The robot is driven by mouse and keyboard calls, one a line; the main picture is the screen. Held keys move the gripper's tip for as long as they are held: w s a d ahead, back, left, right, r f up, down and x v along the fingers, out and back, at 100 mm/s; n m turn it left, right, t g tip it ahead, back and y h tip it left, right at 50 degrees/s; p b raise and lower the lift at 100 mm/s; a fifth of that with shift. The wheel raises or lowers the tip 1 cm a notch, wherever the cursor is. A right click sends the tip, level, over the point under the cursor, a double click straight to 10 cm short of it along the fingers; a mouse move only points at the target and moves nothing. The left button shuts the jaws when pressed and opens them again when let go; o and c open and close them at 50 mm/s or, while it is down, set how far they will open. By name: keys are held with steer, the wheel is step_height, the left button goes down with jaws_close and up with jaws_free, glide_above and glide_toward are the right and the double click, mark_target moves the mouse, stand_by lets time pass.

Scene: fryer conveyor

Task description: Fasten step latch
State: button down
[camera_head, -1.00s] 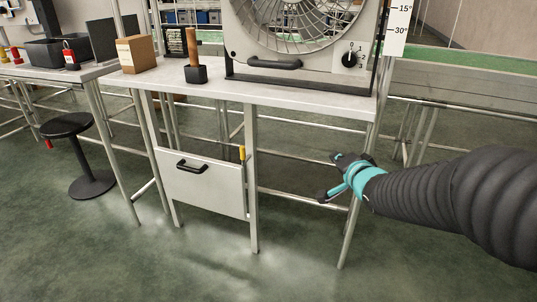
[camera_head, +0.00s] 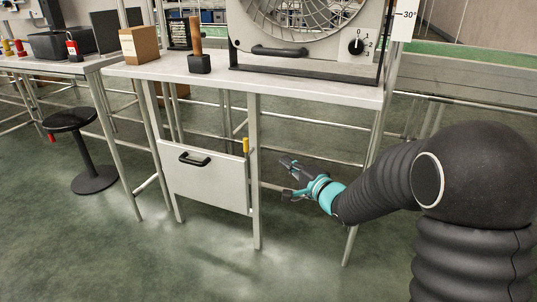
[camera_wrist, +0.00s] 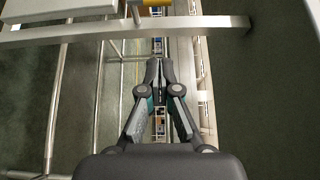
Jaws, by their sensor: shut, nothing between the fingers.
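The step (camera_head: 205,181) is a pale panel with a black handle (camera_head: 194,159), hanging upright below the workbench between two legs. The latch (camera_head: 246,146) has a yellow tip and stands at the panel's upper right edge, against the bench leg. In the wrist view, the yellow tip (camera_wrist: 153,10) is at the top edge, beside the panel (camera_wrist: 62,8) and beyond the pale leg (camera_wrist: 200,27). My gripper (camera_head: 283,177) is right of the latch and apart from it, under the bench. In the wrist view, its fingers (camera_wrist: 158,69) are together and empty.
The workbench (camera_head: 150,69) carries a fan unit (camera_head: 345,48), a cardboard box (camera_head: 139,45) and a wooden-handled block (camera_head: 199,62). A black stool (camera_head: 70,119) stands at left. Bench legs and cross rails surround my gripper. The floor in front is clear.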

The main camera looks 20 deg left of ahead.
mark_target(246, 145)
steer(key=shift+s+a+b+x, duration=0.2)
steer(key=shift+s+a+x, duration=0.15)
steer(key=shift+x, duration=1.7)
steer(key=shift+s+a+b+x, duration=0.2)
steer(key=shift+s+x, duration=0.2)
steer(key=shift+x, duration=1.7)
steer(key=shift+s+a+b+x, duration=0.15)
steer(key=shift+s+a+x, duration=0.2)
steer(key=shift+x, duration=1.7)
steer(key=shift+d, duration=0.15)
